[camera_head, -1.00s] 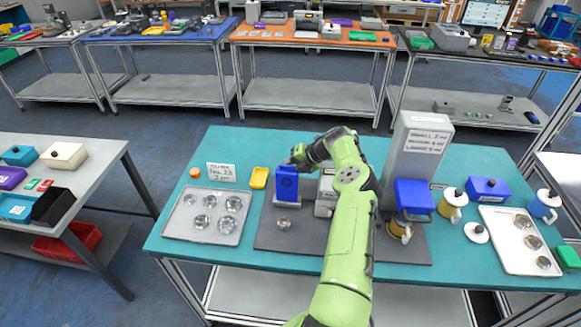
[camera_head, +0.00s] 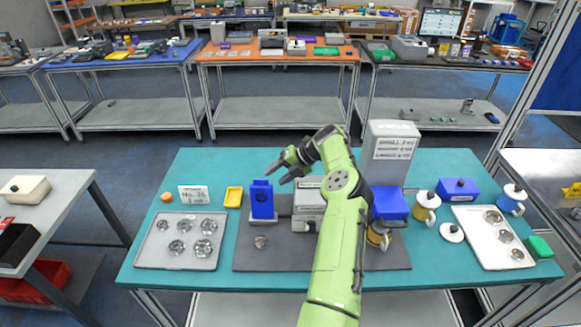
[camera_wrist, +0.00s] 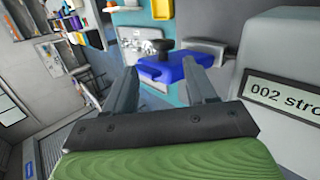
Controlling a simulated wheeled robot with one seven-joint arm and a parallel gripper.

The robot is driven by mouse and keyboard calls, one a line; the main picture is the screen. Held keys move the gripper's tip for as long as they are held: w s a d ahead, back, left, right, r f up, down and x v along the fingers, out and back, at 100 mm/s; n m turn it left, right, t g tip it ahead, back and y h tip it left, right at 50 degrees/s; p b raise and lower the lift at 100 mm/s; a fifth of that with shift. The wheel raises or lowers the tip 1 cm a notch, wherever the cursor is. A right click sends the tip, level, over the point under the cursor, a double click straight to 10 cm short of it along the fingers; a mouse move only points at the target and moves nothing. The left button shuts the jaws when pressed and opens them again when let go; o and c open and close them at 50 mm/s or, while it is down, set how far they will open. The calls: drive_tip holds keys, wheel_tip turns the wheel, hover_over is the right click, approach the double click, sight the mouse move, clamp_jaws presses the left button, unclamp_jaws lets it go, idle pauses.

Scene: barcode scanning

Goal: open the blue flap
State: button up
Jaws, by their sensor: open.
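A blue upright panel (camera_head: 262,202) stands on a small grey base on the dark mat. It looks like the blue flap, though I cannot tell its hinge. My gripper (camera_head: 275,171) is just above and to the right of it, fingers pointing left and spread apart. In the wrist view, a blue piece (camera_wrist: 172,72), apparently the same panel, shows beyond and between the open fingers (camera_wrist: 160,70). Nothing is held. Whether a finger touches the panel is unclear.
A grey labelled box (camera_head: 309,205) stands close to the right of the panel. A taller grey machine (camera_head: 393,150) with a blue part (camera_head: 390,204) is farther right. A yellow tray (camera_head: 233,197) and a tray of metal discs (camera_head: 150,250) lie left.

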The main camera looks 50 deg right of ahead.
drive_tip(key=v, duration=0.8)
drive_tip(key=shift+w, duration=0.15)
drive_tip(key=shift+c, duration=0.5)
